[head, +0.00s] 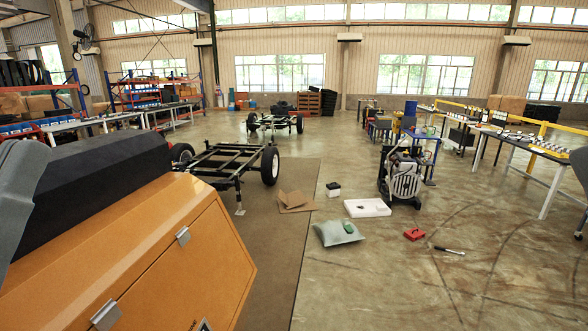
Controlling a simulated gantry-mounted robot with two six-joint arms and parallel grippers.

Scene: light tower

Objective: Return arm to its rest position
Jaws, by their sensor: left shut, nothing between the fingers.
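My left arm (16,195) shows as a smooth grey link at the left edge, close to the camera. It is beside a large dark, angular block (105,185) above the orange cabinet (150,265). My left gripper is shut with nothing held. Its fingertips are hard to make out here. A small grey piece (581,165) at the right edge looks like part of my right arm. My right gripper is out of view. The orange cabinet has metal latches and fills the lower left.
A green-grey cushion (337,232), white slab (367,208), red item (414,234) and black-handled tool (449,250) lie on the floor. A wheeled chassis (225,165) stands behind the cabinet. A machine (402,178) and workbenches (535,160) are right. The lower-right floor is mostly clear.

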